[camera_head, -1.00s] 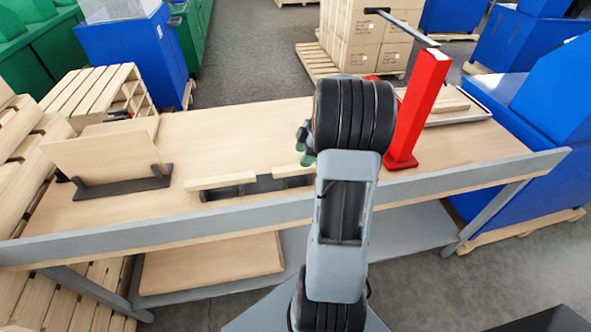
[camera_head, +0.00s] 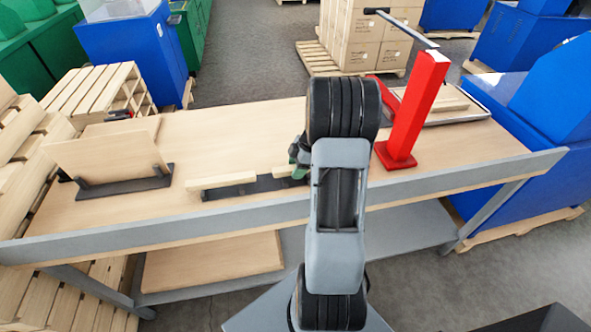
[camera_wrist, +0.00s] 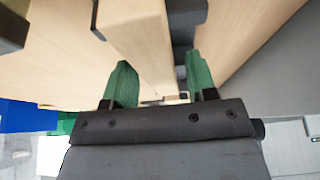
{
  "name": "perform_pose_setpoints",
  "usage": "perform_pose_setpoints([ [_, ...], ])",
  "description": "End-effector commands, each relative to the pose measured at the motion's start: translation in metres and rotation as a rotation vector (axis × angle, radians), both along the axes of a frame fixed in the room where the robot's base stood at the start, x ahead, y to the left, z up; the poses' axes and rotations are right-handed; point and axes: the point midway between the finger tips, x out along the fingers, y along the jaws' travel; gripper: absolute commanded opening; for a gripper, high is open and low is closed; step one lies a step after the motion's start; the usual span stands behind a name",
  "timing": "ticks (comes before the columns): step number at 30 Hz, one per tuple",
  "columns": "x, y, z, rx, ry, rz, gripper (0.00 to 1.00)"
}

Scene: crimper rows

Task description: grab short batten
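Two pale wooden battens lie along the bench near its front edge, on a dark holder (camera_head: 240,188). The left batten (camera_head: 220,180) is fully visible. The right batten (camera_head: 287,171) is partly hidden by my arm, so I cannot compare their lengths in full. My gripper (camera_head: 298,152) is over the right batten, mostly hidden behind my arm in the head view. In the wrist view, its two green fingers (camera_wrist: 162,82) are apart, with a batten (camera_wrist: 142,35) running between them. I see no clear grip on it.
A red upright post (camera_head: 415,112) with a lever stands on the bench just right of my arm. A board (camera_head: 110,150) leans in a dark rack at the left. A tray (camera_head: 455,112) holds boards at the right. The bench middle behind the battens is clear.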

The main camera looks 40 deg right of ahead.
Motion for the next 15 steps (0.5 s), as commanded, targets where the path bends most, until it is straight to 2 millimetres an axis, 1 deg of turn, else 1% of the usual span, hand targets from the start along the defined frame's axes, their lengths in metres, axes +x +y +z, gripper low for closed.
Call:
perform_pose_setpoints([
  [1, 0.0, -0.0001, 0.0002, 0.0, 0.0, 0.0, 0.47],
  [12, -0.0001, -0.0002, 0.0003, 0.0, 0.0, 0.0, 0.12],
  [14, -0.0001, -0.0002, 0.0003, 0.0, 0.0, 0.0, 0.06],
  [15, 0.0, -0.0003, 0.0003, 0.0, 0.0, 0.0, 0.06],
])
